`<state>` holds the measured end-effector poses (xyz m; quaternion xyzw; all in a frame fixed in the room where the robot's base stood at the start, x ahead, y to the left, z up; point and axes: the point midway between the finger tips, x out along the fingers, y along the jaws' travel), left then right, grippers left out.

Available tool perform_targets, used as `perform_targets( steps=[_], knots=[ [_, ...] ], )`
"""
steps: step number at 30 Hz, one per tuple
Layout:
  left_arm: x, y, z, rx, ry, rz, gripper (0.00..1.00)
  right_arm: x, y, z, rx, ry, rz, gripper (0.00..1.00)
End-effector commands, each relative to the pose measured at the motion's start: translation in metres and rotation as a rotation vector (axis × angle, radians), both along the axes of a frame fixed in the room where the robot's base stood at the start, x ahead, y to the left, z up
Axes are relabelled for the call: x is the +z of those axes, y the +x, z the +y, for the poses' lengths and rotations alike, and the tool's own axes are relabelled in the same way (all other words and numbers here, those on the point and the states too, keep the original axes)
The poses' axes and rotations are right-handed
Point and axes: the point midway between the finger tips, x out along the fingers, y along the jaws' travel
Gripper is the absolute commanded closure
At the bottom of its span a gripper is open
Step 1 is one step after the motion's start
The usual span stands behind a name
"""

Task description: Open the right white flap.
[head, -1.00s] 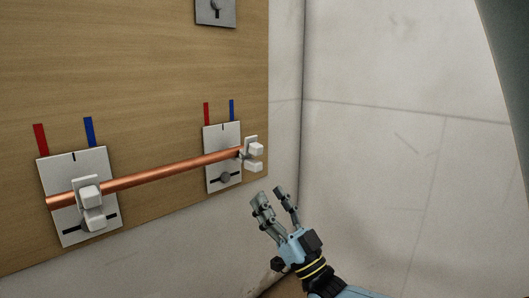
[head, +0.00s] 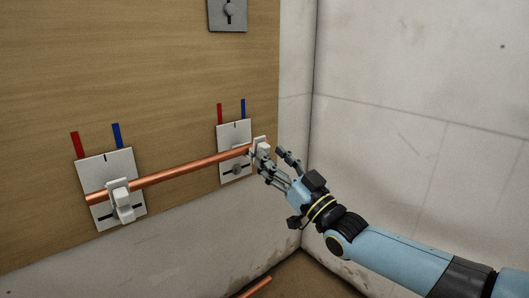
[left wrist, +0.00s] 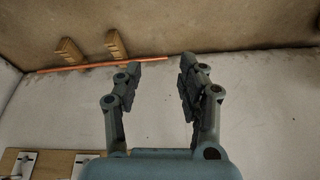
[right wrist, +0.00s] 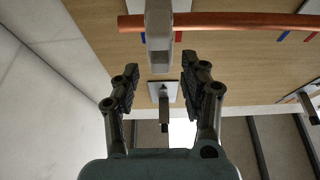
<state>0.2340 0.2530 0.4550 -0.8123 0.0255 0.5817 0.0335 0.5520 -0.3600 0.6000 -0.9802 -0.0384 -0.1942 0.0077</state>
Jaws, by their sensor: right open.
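The right white flap (head: 262,147) sits at the right end of a copper pipe (head: 190,167), in front of the right grey plate (head: 235,135). My right gripper (head: 272,162) is open at this flap and partly covers it. In the right wrist view, the flap (right wrist: 158,38) stands across the pipe (right wrist: 230,21), just ahead of and centred between the open fingertips (right wrist: 158,68). I cannot tell whether they touch. My left gripper (left wrist: 160,75) is open and empty in the left wrist view.
The left white flap (head: 121,201) holds the pipe's left end on another grey plate (head: 103,164). The wooden panel (head: 150,60) ends near a pale wall (head: 420,130) on the right. Another copper pipe (head: 254,288) lies on the floor.

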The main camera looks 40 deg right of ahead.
Motion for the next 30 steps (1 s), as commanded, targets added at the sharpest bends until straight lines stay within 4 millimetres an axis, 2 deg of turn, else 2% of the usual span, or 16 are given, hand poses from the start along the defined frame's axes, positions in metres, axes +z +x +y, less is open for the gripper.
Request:
perform_targets(
  steps=[1, 6, 18, 28, 30],
  knots=[
    [-0.009, 0.001, 0.000, 0.001, -0.001, -0.018, 0.60, 0.001, 0.009, 0.001, 0.001, 0.000, -0.001, 0.56],
    [-0.020, 0.008, 0.000, 0.003, -0.002, -0.089, 0.60, 0.010, 0.027, 0.002, 0.000, 0.000, -0.001, 0.56],
    [-0.023, 0.012, 0.000, 0.002, -0.003, -0.123, 0.60, 0.015, 0.034, 0.003, 0.000, 0.000, -0.001, 0.56],
    [-0.023, 0.012, 0.000, 0.001, -0.003, -0.122, 0.60, 0.015, 0.034, 0.003, 0.000, 0.000, -0.001, 0.99],
    [-0.022, 0.012, 0.000, 0.001, -0.003, -0.123, 0.60, 0.015, 0.034, 0.003, 0.000, 0.000, 0.000, 1.00]
  ],
)
